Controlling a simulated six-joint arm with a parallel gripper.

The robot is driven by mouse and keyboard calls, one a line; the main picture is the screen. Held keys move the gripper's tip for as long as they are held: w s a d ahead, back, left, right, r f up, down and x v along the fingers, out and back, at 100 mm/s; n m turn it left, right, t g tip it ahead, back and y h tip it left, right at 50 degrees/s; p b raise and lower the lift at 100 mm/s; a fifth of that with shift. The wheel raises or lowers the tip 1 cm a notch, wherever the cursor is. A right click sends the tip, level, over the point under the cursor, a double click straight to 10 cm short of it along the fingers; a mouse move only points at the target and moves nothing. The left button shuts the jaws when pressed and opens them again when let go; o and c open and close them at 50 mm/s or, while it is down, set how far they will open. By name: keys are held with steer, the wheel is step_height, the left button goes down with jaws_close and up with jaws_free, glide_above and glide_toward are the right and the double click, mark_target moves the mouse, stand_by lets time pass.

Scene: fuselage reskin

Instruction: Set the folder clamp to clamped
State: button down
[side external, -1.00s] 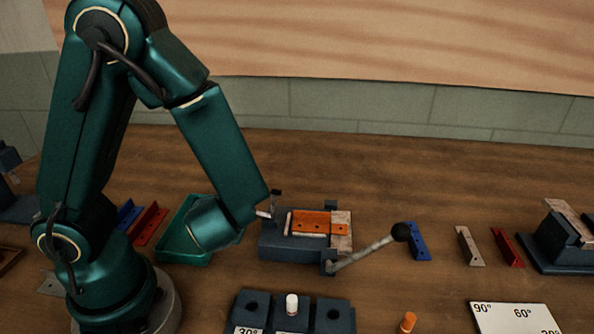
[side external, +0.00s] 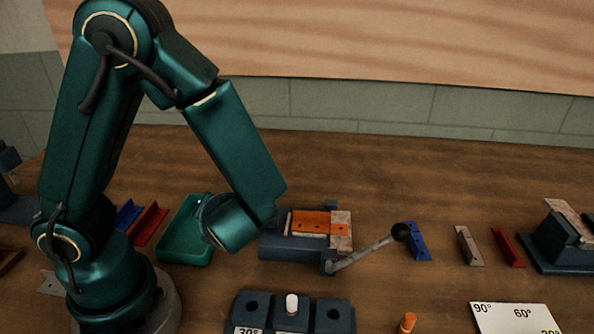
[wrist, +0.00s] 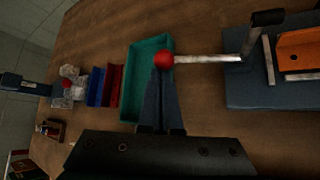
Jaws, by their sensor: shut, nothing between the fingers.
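The folder (side external: 275,248) is a dark blue-grey block with an orange part (side external: 312,222) on its top. In the side view my wrist hides the fingers and the clamp lever.
A second lever with a black ball (side external: 401,232) sticks out right of the folder. The green tray (side external: 172,249) lies left of it, near red and blue brackets. A dark block with a white peg (side external: 292,304) stands in front.

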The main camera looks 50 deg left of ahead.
steer(key=w+d+r+m+g+y, duration=0.1)
steer(key=w+d+r+m+y, duration=0.1)
steer(key=w+d+r, duration=0.3)
steer(key=shift+w+d+r+g+y, duration=0.4)
steer(key=shift+w+d+y, duration=0.1)
steer(key=shift+w+d, duration=0.35)
stand_by(0.6)
steer(key=shift+d, duration=0.15)
stand_by(0.4)
steer(key=v, duration=0.5)
stand_by(0.4)
